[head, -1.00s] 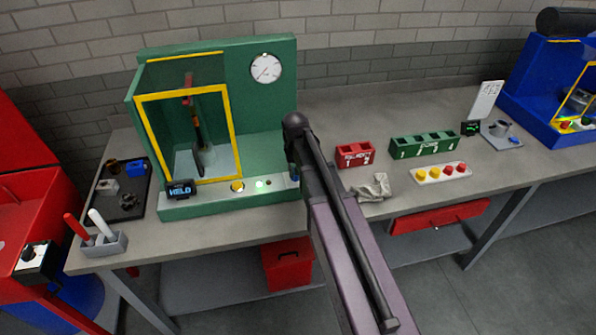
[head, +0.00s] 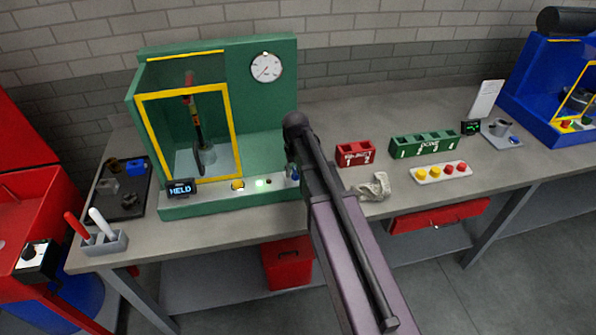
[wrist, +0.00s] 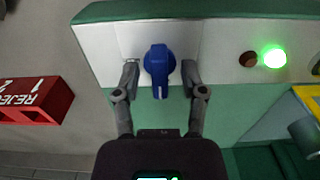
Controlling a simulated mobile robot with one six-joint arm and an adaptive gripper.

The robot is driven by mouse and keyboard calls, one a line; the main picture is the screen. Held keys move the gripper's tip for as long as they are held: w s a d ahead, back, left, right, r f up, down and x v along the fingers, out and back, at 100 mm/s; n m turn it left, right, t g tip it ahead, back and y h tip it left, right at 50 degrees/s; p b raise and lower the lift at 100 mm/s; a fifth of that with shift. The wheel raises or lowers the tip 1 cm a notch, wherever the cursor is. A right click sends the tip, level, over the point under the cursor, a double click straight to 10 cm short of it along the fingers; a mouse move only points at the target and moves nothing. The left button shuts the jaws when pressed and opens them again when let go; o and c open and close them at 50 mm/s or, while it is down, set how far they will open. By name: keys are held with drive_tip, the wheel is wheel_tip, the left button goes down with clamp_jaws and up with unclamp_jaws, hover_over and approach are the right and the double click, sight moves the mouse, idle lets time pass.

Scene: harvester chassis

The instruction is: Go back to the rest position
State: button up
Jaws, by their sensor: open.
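My gripper (wrist: 160,74) is open in the wrist view, with one finger on each side of a blue knob (wrist: 160,66) on the pale front panel of the green machine. A narrow gap shows between the knob and each finger. The knob's grip points down in that view. In the head view the green machine (head: 268,120) stands on the bench, and the blue knob shows only as a sliver (head: 293,174) at its front right corner. My arm hides most of my gripper there.
A lit green lamp (wrist: 274,57) and a dark button (wrist: 248,59) sit beside the knob. A red reject box (head: 355,153), a green block (head: 423,145) and a crumpled cloth (head: 375,187) lie right of my arm. A small display (head: 180,189) reads HELD.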

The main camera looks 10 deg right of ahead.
drive_tip(key=s, duration=1)
drive_tip(key=s+d, duration=0.1)
drive_tip(key=s, duration=0.5)
idle(0.6)
